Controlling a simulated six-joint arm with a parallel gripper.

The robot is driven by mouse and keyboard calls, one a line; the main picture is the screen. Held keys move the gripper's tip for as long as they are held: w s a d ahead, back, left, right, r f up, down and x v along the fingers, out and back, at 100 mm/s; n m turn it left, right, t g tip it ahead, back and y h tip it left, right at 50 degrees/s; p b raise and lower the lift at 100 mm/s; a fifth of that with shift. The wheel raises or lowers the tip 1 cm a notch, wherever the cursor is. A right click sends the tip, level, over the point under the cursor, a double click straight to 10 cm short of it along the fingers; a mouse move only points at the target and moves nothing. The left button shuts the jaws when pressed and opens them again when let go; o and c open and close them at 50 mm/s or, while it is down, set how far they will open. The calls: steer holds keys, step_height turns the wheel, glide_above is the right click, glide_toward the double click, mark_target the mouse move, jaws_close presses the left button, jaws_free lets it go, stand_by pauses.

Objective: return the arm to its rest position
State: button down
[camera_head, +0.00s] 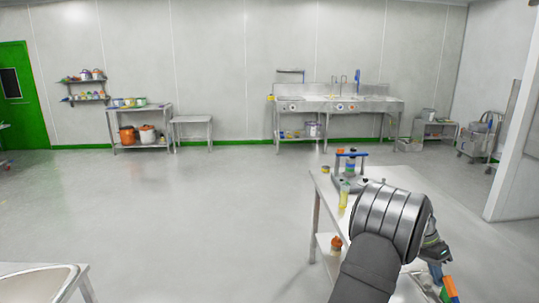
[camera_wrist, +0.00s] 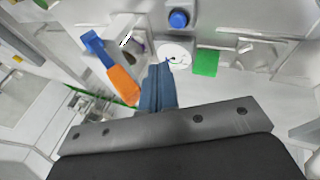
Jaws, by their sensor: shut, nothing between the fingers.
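My arm reaches over the right part of the white table (camera_head: 328,190) in the head view, its thick grey wrist hiding much of the tabletop. My gripper (camera_head: 437,272) points down at the table's right side. In the wrist view my gripper (camera_wrist: 160,72) shows its two blue-grey fingers pressed together, with nothing between them. A blue and orange tool (camera_wrist: 115,70) lies left of the fingers, and the gap between them is hard to judge. Orange and green pieces (camera_head: 450,289) also show beside my gripper in the head view.
A stand with a blue top (camera_head: 350,156) and a yellow bottle (camera_head: 344,196) are on the table left of my wrist. An orange-topped jar (camera_head: 336,243) sits on its lower shelf. Open floor (camera_head: 190,220) lies left; a sink bench (camera_head: 340,107) stands at the back wall.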

steer(key=w+v, duration=0.1)
steer(key=v, duration=0.9)
steer(key=s+x, duration=0.1)
steer(key=x, duration=1.1)
steer(key=shift+s+a, duration=0.2)
steer(key=shift+a, duration=0.05)
steer(key=shift+r+t, duration=0.2)
steer(key=shift+t, duration=0.1)
steer(key=c, duration=2.2)
jaws_free()
